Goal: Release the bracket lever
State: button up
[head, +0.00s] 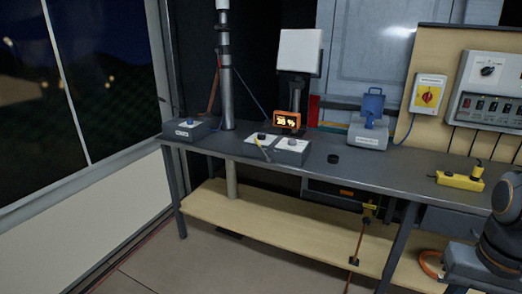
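No part is plainly labelled as the bracket lever, and I cannot tell which part it is. A blue bracket-like piece (373,104) stands upright on a grey box (367,135) at the back of the bench. A small yellow piece (370,206) shows on an upright orange-brown rod (357,240) below the bench's front edge. A thin yellow stick (262,149) leans at a small box with a black knob (262,137). Dark rounded links at the lower right look like part of my arm. My gripper is not in view.
The dark bench (310,160) has a pale lower shelf (270,224). A grey mast (227,85) rises at its left. A black puck (333,159), an orange display (287,120) and a yellow power strip (461,178) sit on top. Floor at the front left is clear.

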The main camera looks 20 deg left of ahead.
aim_at(269, 159)
jog(key=k, duration=0.6)
jog(key=u, duration=0.9)
jog(key=i, duration=1.45)
jog(key=z, duration=0.25)
